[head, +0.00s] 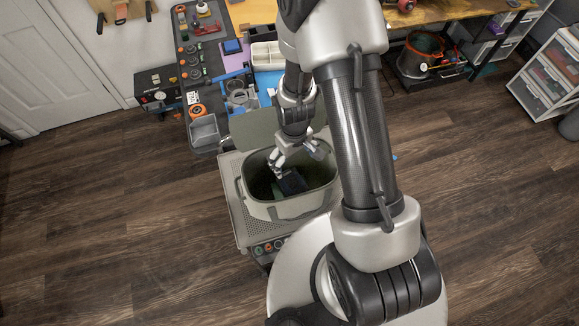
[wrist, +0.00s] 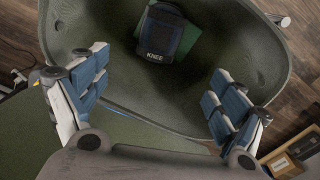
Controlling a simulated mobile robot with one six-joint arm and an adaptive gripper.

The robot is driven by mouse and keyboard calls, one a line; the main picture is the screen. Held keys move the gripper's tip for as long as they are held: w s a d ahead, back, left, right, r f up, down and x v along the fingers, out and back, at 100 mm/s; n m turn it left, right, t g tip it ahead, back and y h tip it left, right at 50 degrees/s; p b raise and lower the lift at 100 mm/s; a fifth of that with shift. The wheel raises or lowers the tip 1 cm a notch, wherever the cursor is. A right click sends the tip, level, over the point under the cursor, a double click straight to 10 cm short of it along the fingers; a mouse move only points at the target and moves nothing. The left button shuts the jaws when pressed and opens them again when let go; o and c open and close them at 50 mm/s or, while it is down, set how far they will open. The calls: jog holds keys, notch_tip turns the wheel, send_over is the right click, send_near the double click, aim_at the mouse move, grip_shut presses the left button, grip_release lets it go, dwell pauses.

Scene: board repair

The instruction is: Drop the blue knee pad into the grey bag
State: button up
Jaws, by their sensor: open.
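The grey bag (head: 300,208) stands open, and its greenish inside fills much of the wrist view (wrist: 100,22). The dark blue knee pad (head: 291,183) lies inside the bag. In the wrist view the pad (wrist: 163,30) shows a "KNEE" label and lies over a flat green item (wrist: 205,45). My gripper (head: 296,157) is over the bag's opening. In the wrist view its two fingers (wrist: 160,68) are spread wide with nothing between them, apart from the pad.
The bag stands on a grey perforated surface (head: 243,222). Behind it is a workbench with a grey bin (head: 203,132), a blue tray (head: 266,82) and tools. A drawer unit (head: 550,75) stands far right. The wooden floor is clear on both sides.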

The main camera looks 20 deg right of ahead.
notch_tip(320, 180, up, 12)
dwell(0.7)
dwell(0.4)
jog(key=s+r+m+t+b, duration=0.25)
jog(key=s+r+b, duration=0.35)
jog(key=r, duration=0.5)
jog(key=s+r+t+b, duration=0.2)
jog(key=s+b, duration=0.2)
jog(key=s, duration=0.5)
jog(key=shift+r+m, duration=0.25)
jog(key=shift+m, duration=0.2)
jog(key=shift+c, duration=0.5)
